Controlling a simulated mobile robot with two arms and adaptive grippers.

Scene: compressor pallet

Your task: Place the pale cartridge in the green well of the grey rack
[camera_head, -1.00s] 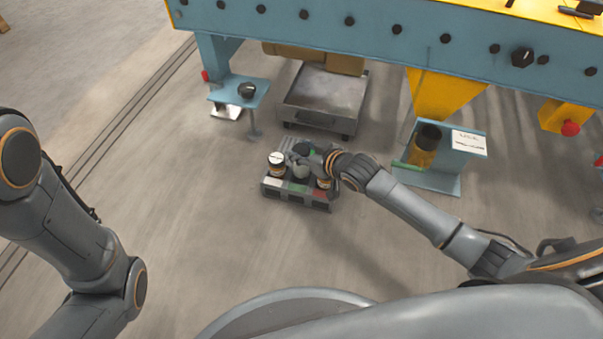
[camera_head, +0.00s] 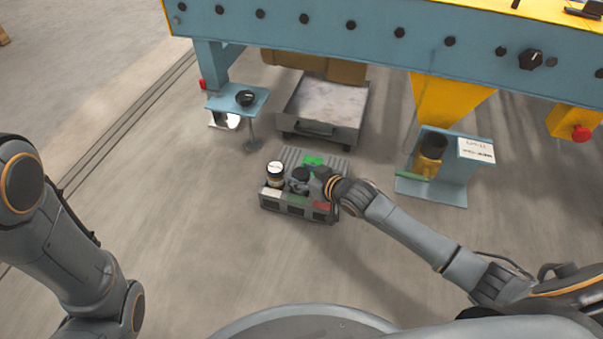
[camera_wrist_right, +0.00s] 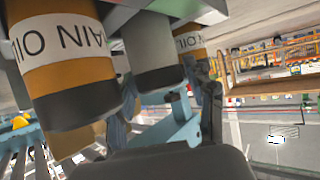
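The grey rack (camera_head: 298,207) sits on the floor. Its green well (camera_head: 313,161) shows at the back, with no cartridge seen on it. The pale cartridge (camera_head: 297,186) has a dark end and stands at the rack's middle; it also shows in the right wrist view (camera_wrist_right: 153,45). My right gripper (camera_head: 307,178) is at its dark end. In the right wrist view the fingers (camera_wrist_right: 160,95) are apart on either side of this end; contact is unclear. An orange cartridge (camera_wrist_right: 70,70) is beside it, and another (camera_wrist_right: 188,40) is partly behind a finger. My left gripper is out of view.
A grey cart (camera_head: 325,105) stands behind the rack under the blue frame (camera_head: 350,35). Floor left of the rack is clear.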

